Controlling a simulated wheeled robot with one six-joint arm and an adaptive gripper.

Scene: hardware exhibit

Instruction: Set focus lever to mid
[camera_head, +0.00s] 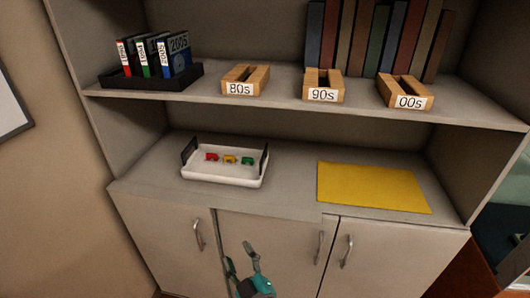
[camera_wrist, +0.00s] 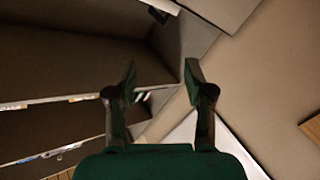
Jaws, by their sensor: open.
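No focus lever can be made out in either view. My gripper (camera_head: 244,262) is in front of the cabinet's lower doors in the head view, below the middle shelf, with its two fingers apart and nothing between them. In the wrist view my gripper (camera_wrist: 160,78) also shows open and empty, with shelf boards and a wall beyond the fingers.
The middle shelf holds a white tray (camera_head: 222,180) with small red, yellow and green toys, and a yellow mat (camera_head: 372,187). The upper shelf holds a black bin (camera_head: 150,83) of binders, three labelled wooden holders (camera_head: 246,79) and several books (camera_head: 375,38). Door handles (camera_head: 198,234) stick out below.

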